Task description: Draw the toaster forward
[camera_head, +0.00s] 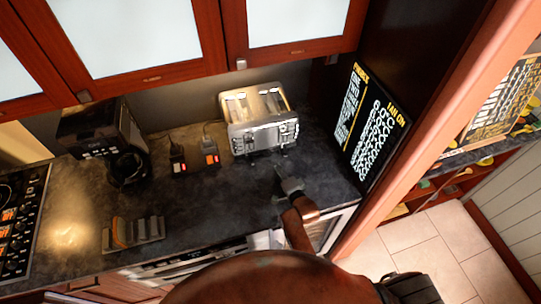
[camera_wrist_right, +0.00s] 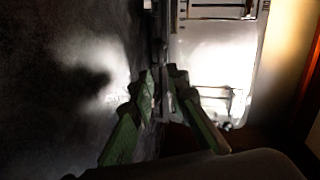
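The toaster (camera_head: 258,138) is a silver metal box with slots on top, standing at the back of the dark counter in the head view. Its shiny face (camera_wrist_right: 222,65) fills the upper right of the right wrist view. My right gripper (camera_head: 278,170) is just in front of the toaster's lower front edge, pointing toward it. In the right wrist view its two green fingers (camera_wrist_right: 161,74) have tips close together, with a narrow dark strip between them. I cannot tell whether they touch the toaster or grip anything. My left gripper is not in view.
A black coffee machine (camera_head: 103,140) and two small dark devices (camera_head: 195,161) stand left of the toaster. A rack (camera_head: 133,233) sits near the counter's front. A black sign (camera_head: 368,125) stands at right. Cabinets (camera_head: 150,40) hang above. Counter (camera_head: 235,190) before the toaster is largely clear.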

